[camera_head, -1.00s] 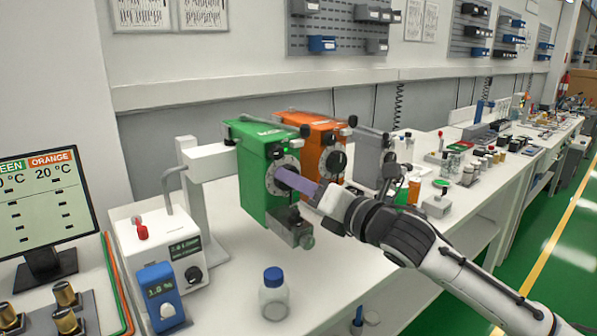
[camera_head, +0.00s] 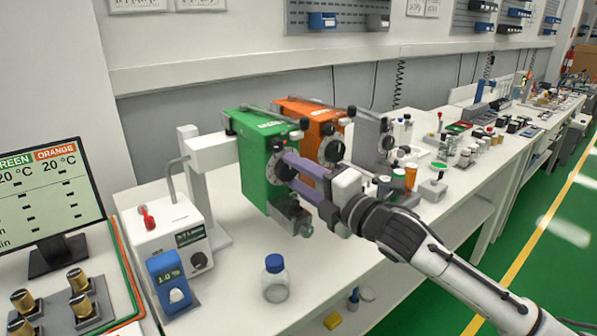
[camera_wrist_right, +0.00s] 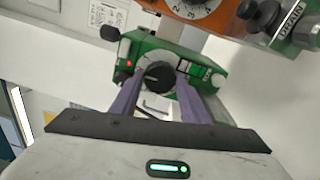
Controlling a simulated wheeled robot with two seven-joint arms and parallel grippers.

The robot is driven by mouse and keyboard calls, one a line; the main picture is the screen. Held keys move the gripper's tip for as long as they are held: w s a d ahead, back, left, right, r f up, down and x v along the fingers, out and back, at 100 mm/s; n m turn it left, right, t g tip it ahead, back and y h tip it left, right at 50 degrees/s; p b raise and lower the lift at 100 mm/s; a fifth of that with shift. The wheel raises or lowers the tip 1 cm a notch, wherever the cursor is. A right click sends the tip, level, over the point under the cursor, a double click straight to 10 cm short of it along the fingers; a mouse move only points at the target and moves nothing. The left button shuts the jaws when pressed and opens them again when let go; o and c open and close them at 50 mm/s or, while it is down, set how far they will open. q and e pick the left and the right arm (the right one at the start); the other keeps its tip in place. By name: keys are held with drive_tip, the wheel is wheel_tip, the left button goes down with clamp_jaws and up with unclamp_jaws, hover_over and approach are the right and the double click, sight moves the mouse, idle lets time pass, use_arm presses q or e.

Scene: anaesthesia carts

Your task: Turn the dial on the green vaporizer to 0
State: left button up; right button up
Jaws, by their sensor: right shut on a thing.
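The green vaporizer (camera_head: 255,165) hangs on a white stand bracket in the middle of the head view. It also shows in the wrist view (camera_wrist_right: 205,72). Its round dial has a white scale ring and a dark knob (camera_wrist_right: 157,74). My right gripper (camera_head: 288,167) reaches in from the right, its purple fingers at the front of the vaporizer. In the wrist view the fingers (camera_wrist_right: 157,86) lie on either side of the knob, shut on it. The scale numbers are too small to read. A red light (camera_wrist_right: 130,64) shows beside the dial. My left gripper is not in view.
An orange vaporizer (camera_head: 308,118) stands close behind the green one, with a grey unit (camera_head: 372,140) beyond. A blue-capped bottle (camera_head: 275,280) stands on the bench in front. A white box (camera_head: 165,232), a blue handheld meter (camera_head: 170,282) and a monitor (camera_head: 42,200) are at left.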

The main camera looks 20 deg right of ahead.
idle(0.3)
drive_tip(key=o, duration=1.1)
drive_tip(key=shift+c, duration=0.2)
